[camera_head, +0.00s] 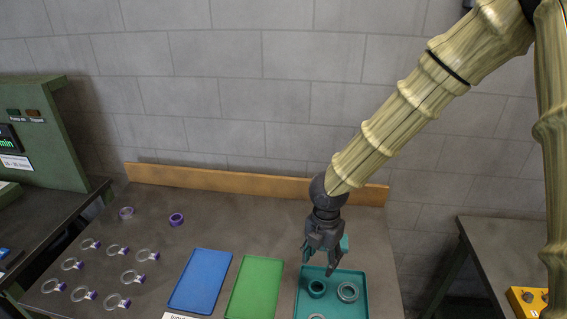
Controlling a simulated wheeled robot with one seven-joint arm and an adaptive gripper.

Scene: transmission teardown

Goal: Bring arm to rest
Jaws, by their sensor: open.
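My gripper (320,262) hangs at the end of my arm above the back edge of the teal tray (301,293). Its fingers are apart and point downward. The tray holds a teal ring-shaped part (317,288) at the left and a grey ring (348,291) at the right. Another pale ring (316,317) is cut off by the bottom edge of the picture. Something teal (344,243) shows behind the gripper; I cannot tell what it is or whether it touches the fingers.
A blue tray (201,280) and a green tray (255,287) lie left of the teal tray. Several clear rings with purple parts (117,251) and a purple ring (176,219) lie on the left of the table. A wooden board (220,179) edges the back. A green machine (45,140) stands left.

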